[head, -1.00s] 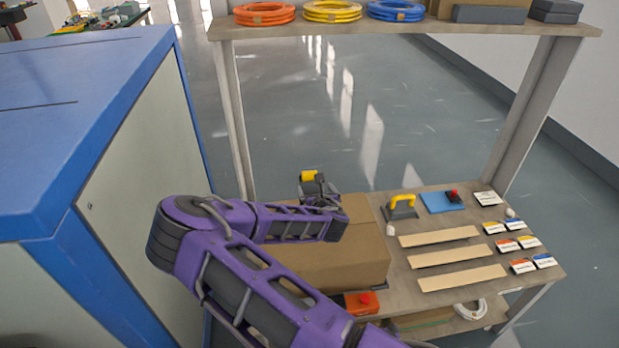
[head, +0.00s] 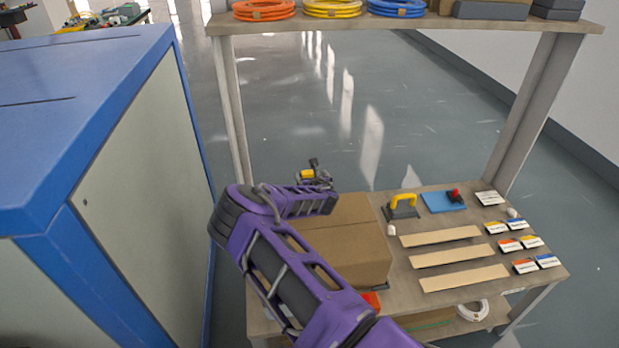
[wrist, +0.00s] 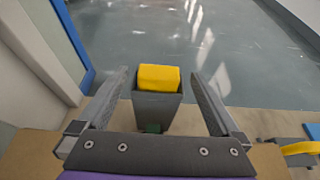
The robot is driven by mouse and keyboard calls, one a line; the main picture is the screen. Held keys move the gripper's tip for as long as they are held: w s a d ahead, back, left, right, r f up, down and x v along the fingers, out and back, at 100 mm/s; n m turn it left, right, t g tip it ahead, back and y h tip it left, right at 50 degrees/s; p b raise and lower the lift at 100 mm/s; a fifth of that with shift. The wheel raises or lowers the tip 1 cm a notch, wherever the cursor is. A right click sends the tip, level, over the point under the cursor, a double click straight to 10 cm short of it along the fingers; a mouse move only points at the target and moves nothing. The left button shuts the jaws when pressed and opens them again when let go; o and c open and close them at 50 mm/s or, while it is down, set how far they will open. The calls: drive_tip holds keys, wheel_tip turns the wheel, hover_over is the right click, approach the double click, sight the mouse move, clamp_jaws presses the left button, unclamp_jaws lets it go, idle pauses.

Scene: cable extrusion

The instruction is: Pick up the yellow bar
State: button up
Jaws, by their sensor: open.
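A yellow bar (wrist: 159,77) stands upright in a dark grey open-topped holder (wrist: 158,108) in the wrist view. Its yellow top shows above the holder's rim, and its lower part is hidden inside. My gripper (wrist: 160,73) is open, with one finger on each side of the holder and bar. Gaps show between the fingers and the holder, and nothing is held. In the head view the yellow bar (head: 307,174) is small beside my gripper, beyond the cardboard box, and partly hidden by the gripper.
A cardboard box (head: 345,240) stands close to my arm on the workbench (head: 400,287). To its right are a grey tool with a yellow handle (head: 403,202), a blue pad (head: 443,203), wooden strips (head: 440,236) and several labelled cards. A shelf with coiled cables (head: 332,9) spans above.

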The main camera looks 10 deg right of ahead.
drive_tip(key=shift+x, duration=0.85)
drive_tip(key=c, duration=1.4)
